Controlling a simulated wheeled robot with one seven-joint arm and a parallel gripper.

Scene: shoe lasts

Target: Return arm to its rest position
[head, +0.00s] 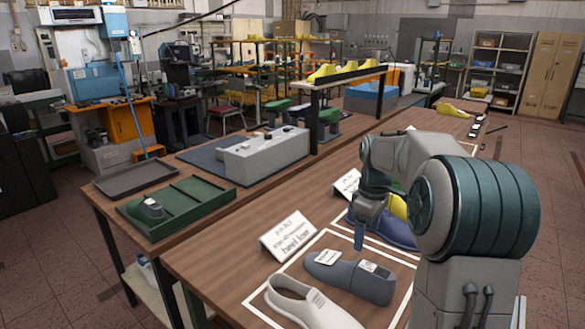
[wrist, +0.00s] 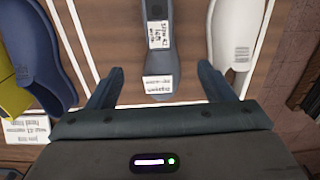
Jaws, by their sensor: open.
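My gripper (wrist: 161,85) is open and empty in the wrist view, with its two dark fingers apart. A dark grey shoe last (wrist: 157,65) with paper labels lies ahead between the finger directions; how high the fingers are above it is hard to tell. In the head view my arm reaches over the wooden table from the right, and my gripper (head: 358,238) points down behind the grey last (head: 350,277). Part of the gripper is hidden by my own arm in the head view.
A sign (head: 288,236) stands at the table's left edge. A green tray (head: 195,208) and grey box (head: 264,155) are on the neighbouring table. Bare wood (head: 225,254) lies left of the sign.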

